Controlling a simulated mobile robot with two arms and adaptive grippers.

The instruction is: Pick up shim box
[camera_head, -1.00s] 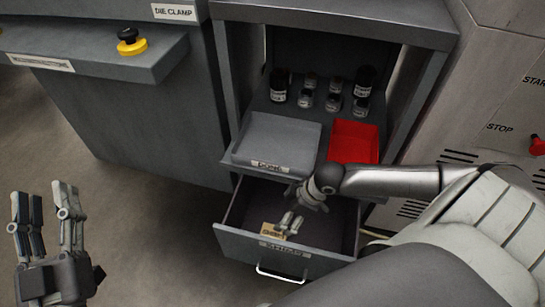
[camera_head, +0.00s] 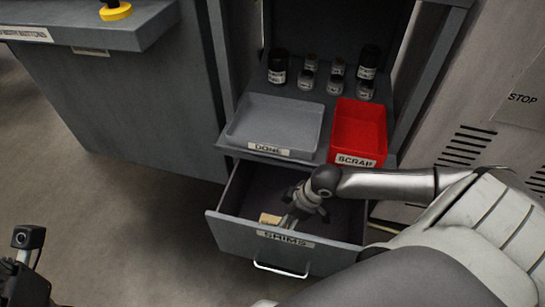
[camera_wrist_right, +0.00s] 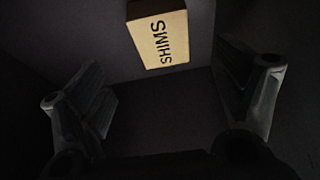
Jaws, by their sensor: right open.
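The shim box is a small tan box (camera_head: 268,219) in the open drawer (camera_head: 258,239) labelled SHIMS, near the drawer's front. In the right wrist view the box (camera_wrist_right: 158,37) shows its SHIMS lettering at the top, ahead of and between the two fingers. My right gripper (camera_head: 291,220) reaches into the drawer just right of the box and partly covers it in the head view. In the right wrist view the gripper (camera_wrist_right: 168,98) is open, with nothing between its fingers. Only a piece of my left arm (camera_head: 25,265) shows at the lower left; its fingertips are out of view.
Above the drawer, a shelf carries a grey DONE tray (camera_head: 275,124), a red SCRAP bin (camera_head: 358,134) and several small bottles (camera_head: 307,78). A machine ledge with a yellow-based button (camera_head: 115,11) is at upper left. The drawer's walls surround my right gripper closely.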

